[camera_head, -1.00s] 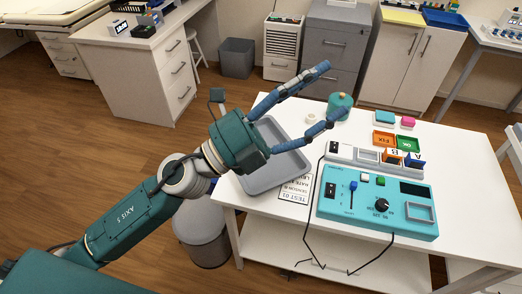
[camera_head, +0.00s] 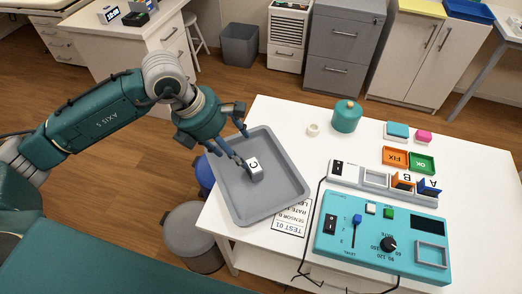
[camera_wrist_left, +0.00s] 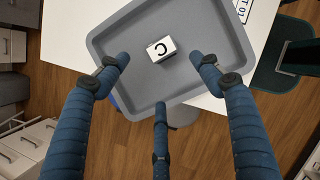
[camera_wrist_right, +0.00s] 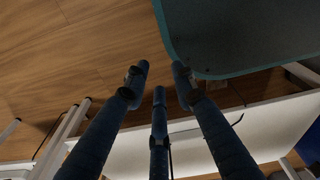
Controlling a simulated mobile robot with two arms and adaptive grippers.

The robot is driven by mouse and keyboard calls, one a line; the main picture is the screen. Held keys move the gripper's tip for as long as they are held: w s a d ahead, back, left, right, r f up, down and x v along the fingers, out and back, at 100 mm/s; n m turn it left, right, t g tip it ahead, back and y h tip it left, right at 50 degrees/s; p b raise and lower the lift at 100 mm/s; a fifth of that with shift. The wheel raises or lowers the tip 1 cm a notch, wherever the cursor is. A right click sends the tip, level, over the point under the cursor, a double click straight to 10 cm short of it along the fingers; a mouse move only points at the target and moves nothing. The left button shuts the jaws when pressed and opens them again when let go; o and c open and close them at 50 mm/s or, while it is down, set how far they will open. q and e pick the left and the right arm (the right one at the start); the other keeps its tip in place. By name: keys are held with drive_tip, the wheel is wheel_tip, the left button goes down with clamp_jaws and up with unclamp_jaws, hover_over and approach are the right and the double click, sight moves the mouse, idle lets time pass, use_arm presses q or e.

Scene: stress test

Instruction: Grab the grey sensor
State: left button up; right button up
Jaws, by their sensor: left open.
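A small block with a white face marked C (camera_head: 254,168), grey on its sides, lies in the grey tray (camera_head: 284,197). It is the only sensor-like block in the tray. My left gripper (camera_head: 245,148) is above the tray, its fingers spread and close to the block. In the left wrist view the block (camera_wrist_left: 161,49) lies just beyond the gap between the two upper fingertips, with nothing held between them. My right gripper (camera_wrist_right: 160,70) shows only in its own wrist view, low beside the table. Its fingertips are apart and empty.
On the white table stand a teal control box (camera_head: 380,245), a rack with blocks A and B (camera_head: 372,180), an orange FIX tray (camera_head: 395,158), a green OK tray (camera_head: 422,163) and a teal jar (camera_head: 347,117). A TEST 01 sheet (camera_head: 290,219) lies beside the grey tray.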

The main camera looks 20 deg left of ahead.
use_arm(q)
drive_tip(key=p, duration=0.1)
hover_over(251, 166)
drive_tip(key=s+a, duration=0.1)
drive_tip(key=a, duration=0.1)
wheel_tip(251, 166, down, 4)
drive_tip(key=shift+f, duration=0.45)
drive_tip(key=p+x, duration=0.2)
drive_tip(key=x, duration=0.2)
drive_tip(key=shift+s+d+f, duration=0.1)
drive_tip(key=shift+s+d, duration=0.1)
drive_tip(key=shift+d, duration=0.05)
drive_tip(key=shift+w+f, duration=0.15)
drive_tip(key=shift+f, duration=0.1)
drive_tip(key=shift+c, duration=1.2)
drive_tip(key=c, duration=1.1)
use_arm(e)
drive_tip(key=s+r, duration=0.2)
drive_tip(key=r, duration=0.1)
drive_tip(key=shift+d+r, duration=0.1)
drive_tip(key=shift+r, duration=0.1)
